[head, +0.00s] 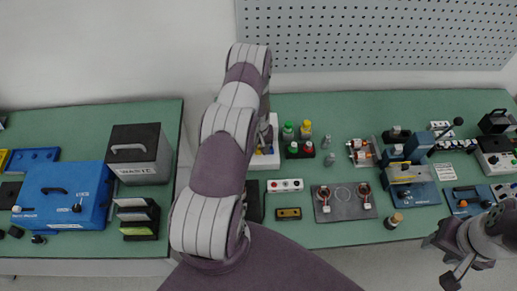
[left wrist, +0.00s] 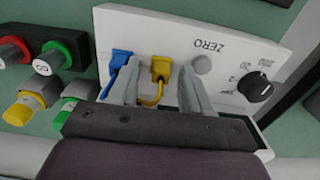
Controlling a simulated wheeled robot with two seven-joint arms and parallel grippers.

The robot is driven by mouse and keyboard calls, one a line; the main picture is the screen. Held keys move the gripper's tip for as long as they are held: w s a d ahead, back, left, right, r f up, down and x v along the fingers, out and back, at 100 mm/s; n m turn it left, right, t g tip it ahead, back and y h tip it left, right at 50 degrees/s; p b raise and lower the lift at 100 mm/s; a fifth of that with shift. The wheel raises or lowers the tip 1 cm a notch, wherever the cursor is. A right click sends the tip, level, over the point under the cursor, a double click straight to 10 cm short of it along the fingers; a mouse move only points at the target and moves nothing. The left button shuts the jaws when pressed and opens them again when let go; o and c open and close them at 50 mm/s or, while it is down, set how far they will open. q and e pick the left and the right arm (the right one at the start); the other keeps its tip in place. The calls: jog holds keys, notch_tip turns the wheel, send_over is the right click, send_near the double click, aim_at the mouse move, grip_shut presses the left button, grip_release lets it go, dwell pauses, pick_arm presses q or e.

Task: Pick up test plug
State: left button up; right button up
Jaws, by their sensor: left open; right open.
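In the left wrist view my left gripper (left wrist: 158,78) is open, its two fingers on either side of a yellow plug (left wrist: 161,66) with a yellow cable. I cannot tell if they touch it. A blue plug (left wrist: 120,60) sits just left of the left finger. Both plugs are at a white instrument box (left wrist: 215,45) marked ZERO, with a black knob (left wrist: 259,86). Which plug is the test plug, I cannot tell. In the head view my left arm hides most of this box (head: 262,160). My right gripper (head: 455,272) is open and empty at the lower right, off the bench's front edge.
Red, green and yellow capped terminals (head: 298,140) stand right of the box. A dark plate with two coils (head: 345,203), a blue press (head: 411,170) and other devices fill the green bench (head: 345,112). A blue case (head: 62,195) is on the left bench. A pegboard (head: 380,35) hangs behind.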

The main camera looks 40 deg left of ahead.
pick_arm(q)
jog(key=shift+s, duration=0.1)
grip_shut()
jog(key=shift+r, duration=0.2)
jog(key=shift+r+b, duration=0.25)
jog(key=shift+b, duration=0.1)
jog(key=r, duration=0.1)
jog(key=r+b, duration=0.1)
jog(key=d+r+b, duration=0.1)
jog(key=shift+w+r, duration=0.2)
jog(key=shift+w, duration=0.1)
jog(key=w+d+r+b, duration=0.3)
jog(key=d+r, duration=0.4)
jog(key=d, duration=0.3)
jog(key=shift+w+b, duration=0.2)
jog(key=shift+b, duration=0.3)
